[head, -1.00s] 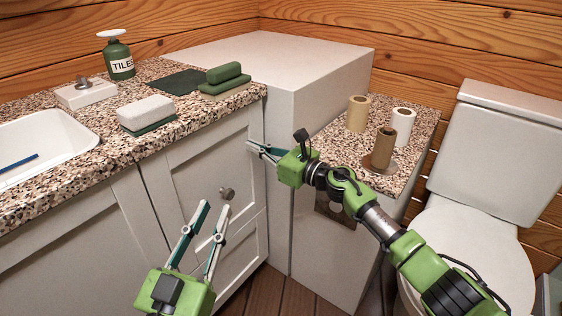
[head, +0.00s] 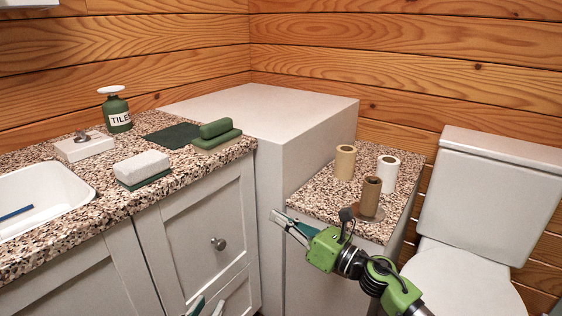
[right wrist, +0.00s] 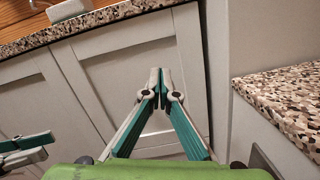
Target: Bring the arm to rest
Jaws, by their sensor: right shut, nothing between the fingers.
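My right gripper (head: 278,217) is shut and empty. It is in front of the white block's side, left of the small granite shelf, and its arm comes in from the bottom right. In the right wrist view its fingertips (right wrist: 160,76) meet in front of a pale cabinet door. My left gripper (head: 208,306) shows only its fingertips at the bottom edge of the head view, below the drawer knob. The fingers look apart with nothing between them. Two of its fingers also show at the left of the right wrist view (right wrist: 25,150).
Several paper rolls (head: 371,197) stand on the small granite shelf (head: 318,196). A toilet (head: 485,200) stands at the right.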

